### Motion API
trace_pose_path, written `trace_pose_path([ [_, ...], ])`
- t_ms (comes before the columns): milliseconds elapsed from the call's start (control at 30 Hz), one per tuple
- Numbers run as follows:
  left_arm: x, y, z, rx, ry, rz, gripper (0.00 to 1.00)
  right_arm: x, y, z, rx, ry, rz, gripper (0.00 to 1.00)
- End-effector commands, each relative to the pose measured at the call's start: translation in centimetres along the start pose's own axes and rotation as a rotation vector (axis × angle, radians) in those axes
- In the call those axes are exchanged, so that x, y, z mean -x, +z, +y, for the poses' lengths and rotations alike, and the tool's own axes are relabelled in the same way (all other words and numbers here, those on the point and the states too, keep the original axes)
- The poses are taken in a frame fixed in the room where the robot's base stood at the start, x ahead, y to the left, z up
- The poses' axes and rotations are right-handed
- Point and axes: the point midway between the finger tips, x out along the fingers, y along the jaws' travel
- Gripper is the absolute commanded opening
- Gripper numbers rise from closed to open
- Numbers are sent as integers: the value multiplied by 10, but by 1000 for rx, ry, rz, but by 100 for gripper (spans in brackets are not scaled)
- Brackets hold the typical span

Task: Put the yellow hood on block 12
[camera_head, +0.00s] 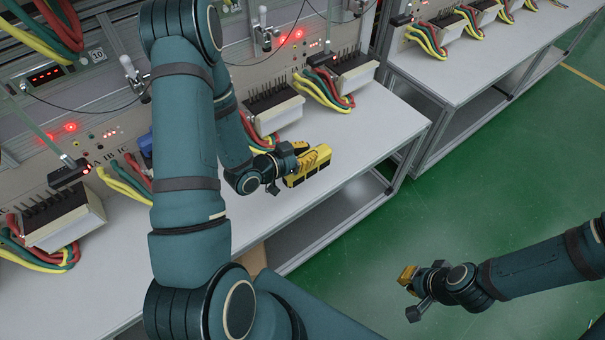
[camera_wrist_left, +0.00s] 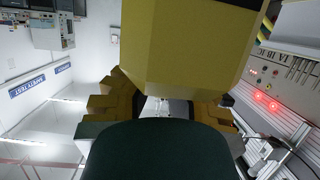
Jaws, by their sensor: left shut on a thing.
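The yellow hood (camera_head: 318,162) is in my left gripper (camera_head: 296,158), over the front part of the bench in the head view. In the left wrist view the hood (camera_wrist_left: 188,45) fills the upper middle, between the yellow fingers of the left gripper (camera_wrist_left: 168,108). The left gripper is shut on it. White terminal blocks with black pins stand along the panel: one at the left (camera_head: 65,222), one in the middle (camera_head: 277,112) and one further right (camera_head: 352,74). I cannot read which is block 12. My right gripper (camera_head: 406,277) hangs over the green floor; its finger opening is unclear.
Red, green and yellow cable bundles (camera_head: 325,92) run from the blocks down to the bench. The bench top (camera_head: 385,120) is clear to the right of the hood. A second bench (camera_head: 470,70) stands beyond a gap. Red lamps glow on the panel (camera_head: 298,35).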

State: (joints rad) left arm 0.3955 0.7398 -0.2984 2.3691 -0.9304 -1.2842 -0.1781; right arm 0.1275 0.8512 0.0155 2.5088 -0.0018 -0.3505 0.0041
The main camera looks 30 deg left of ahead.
Motion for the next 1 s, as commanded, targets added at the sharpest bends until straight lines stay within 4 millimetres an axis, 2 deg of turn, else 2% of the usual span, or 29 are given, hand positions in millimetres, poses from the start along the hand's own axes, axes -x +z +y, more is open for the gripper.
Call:
trace_pose_path([
  [300,-13,52,1,-2,13,-3,0,-13,-1,5,1,0,6,0],
  [533,-18,67,0,-3,10,-2,0,-16,-2,6,1,0,8,0],
  [767,-27,96,0,-3,11,-3,0,-24,-3,9,2,0,12,0],
  [1000,-27,96,0,-4,10,0,0,-23,-3,9,2,0,12,0],
])
